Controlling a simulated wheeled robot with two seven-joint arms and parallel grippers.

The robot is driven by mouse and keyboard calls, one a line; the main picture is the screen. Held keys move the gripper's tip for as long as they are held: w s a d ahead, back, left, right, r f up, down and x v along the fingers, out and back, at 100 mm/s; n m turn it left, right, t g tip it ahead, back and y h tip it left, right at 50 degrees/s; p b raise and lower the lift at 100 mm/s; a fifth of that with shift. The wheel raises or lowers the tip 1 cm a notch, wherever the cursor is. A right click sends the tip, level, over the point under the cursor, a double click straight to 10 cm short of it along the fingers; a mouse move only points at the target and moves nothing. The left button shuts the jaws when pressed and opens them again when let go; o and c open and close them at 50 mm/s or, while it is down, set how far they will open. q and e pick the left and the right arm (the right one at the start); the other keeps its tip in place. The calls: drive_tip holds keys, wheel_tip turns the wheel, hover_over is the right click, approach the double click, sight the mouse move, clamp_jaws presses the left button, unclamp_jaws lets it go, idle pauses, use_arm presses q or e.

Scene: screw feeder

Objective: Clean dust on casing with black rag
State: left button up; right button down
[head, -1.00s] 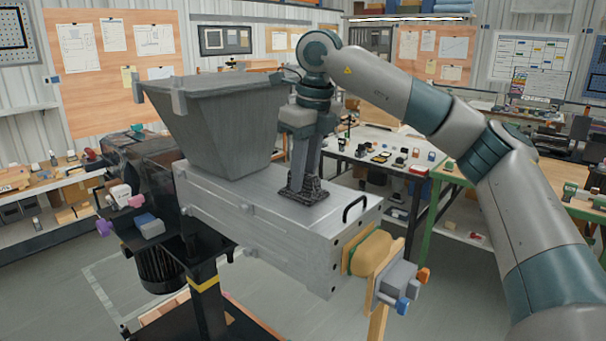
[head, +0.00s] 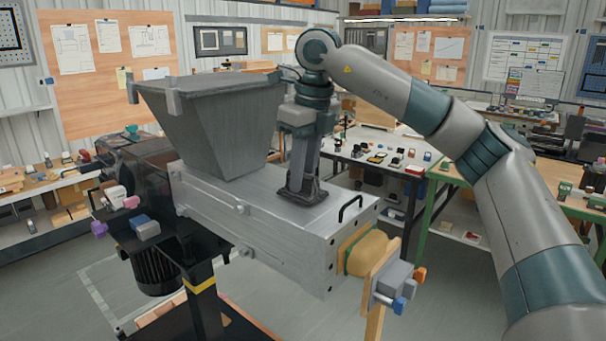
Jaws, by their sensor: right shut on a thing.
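The casing (head: 270,222) is a long silver metal box in the middle of the head view, with a grey hopper (head: 222,130) on its top. My right gripper (head: 303,182) points down onto the casing's top, to the right of the hopper. It is shut on the black rag (head: 302,196), which lies bunched under the fingertips and touches the casing's top. Part of the rag is hidden by the fingers. I cannot make out dust on the bare top surface. My left gripper is not in view.
A black handle (head: 350,207) stands on the casing's top near its right end. A yellow-tan part with a grey box (head: 393,277) sticks out from that end. A dark motor unit (head: 155,200) is at the left. A white worktable (head: 350,150) with small parts stands behind.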

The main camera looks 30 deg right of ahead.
drive_tip(key=shift+r+p, duration=2.15)
drive_tip(key=shift+r, duration=1.3)
drive_tip(key=shift+f, duration=0.1)
